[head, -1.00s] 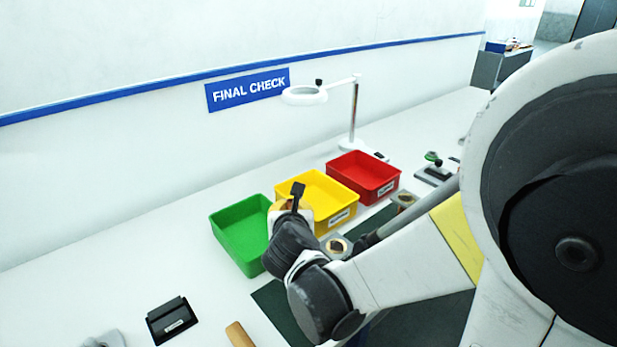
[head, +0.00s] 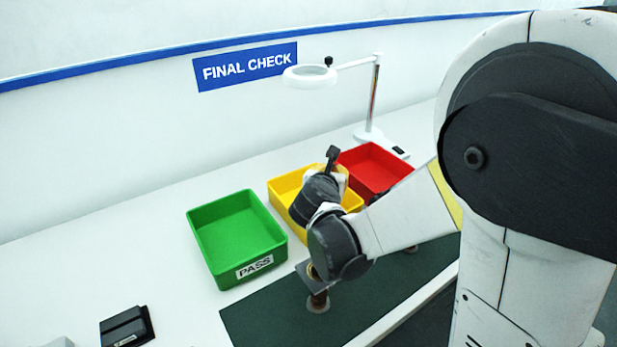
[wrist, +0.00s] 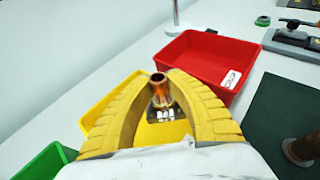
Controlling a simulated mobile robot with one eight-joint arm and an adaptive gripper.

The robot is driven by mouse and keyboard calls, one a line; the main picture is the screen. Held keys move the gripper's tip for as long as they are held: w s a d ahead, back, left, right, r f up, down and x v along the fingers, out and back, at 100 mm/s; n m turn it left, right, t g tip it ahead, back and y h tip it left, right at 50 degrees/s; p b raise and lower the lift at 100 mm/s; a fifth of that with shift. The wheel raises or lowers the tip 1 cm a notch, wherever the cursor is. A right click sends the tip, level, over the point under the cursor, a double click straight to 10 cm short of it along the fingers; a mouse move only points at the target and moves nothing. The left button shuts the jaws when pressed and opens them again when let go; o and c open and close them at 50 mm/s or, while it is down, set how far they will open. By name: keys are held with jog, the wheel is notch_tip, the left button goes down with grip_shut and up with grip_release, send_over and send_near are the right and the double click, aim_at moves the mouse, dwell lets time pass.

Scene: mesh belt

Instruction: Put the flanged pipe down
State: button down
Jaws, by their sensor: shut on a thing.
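My gripper (wrist: 162,84) has yellow ribbed fingers, closed on a copper-coloured flanged pipe (wrist: 160,93). The pipe's open end shows between the fingertips, and a grey flange plate (wrist: 165,114) shows below it. In the wrist view the yellow tray (wrist: 107,102) lies behind and beneath the held pipe. I cannot tell the height between them. In the head view my wrist covers part of the yellow tray (head: 284,188), and the held pipe is hidden.
A green tray (head: 205,262) labelled PASS stands left, and a red tray (head: 378,153) right. Another flanged pipe (head: 318,302) stands on the dark green mat (head: 265,317). A magnifier lamp (head: 369,110) rises behind the trays. A black block (head: 126,326) lies front left.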

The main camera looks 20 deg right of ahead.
jog(key=shift+w+a+f+b, duration=0.25)
jog(key=shift+w+f+b, duration=0.35)
jog(key=shift+f, duration=0.5)
jog(key=shift+w+a+f+b, duration=0.3)
jog(key=shift+w+f+b, duration=0.25)
jog(key=shift+f, duration=0.5)
jog(key=shift+w+a+f+b, duration=0.25)
jog(key=shift+w+f+b, duration=0.2)
jog(key=shift+w+f, duration=0.5)
jog(key=shift+s+f, duration=0.15)
jog(key=shift+s, duration=0.05)
jog(key=shift+f+b, duration=0.65)
jog(key=c, duration=1.4)
grip_release()
jog(key=shift+r, duration=0.15)
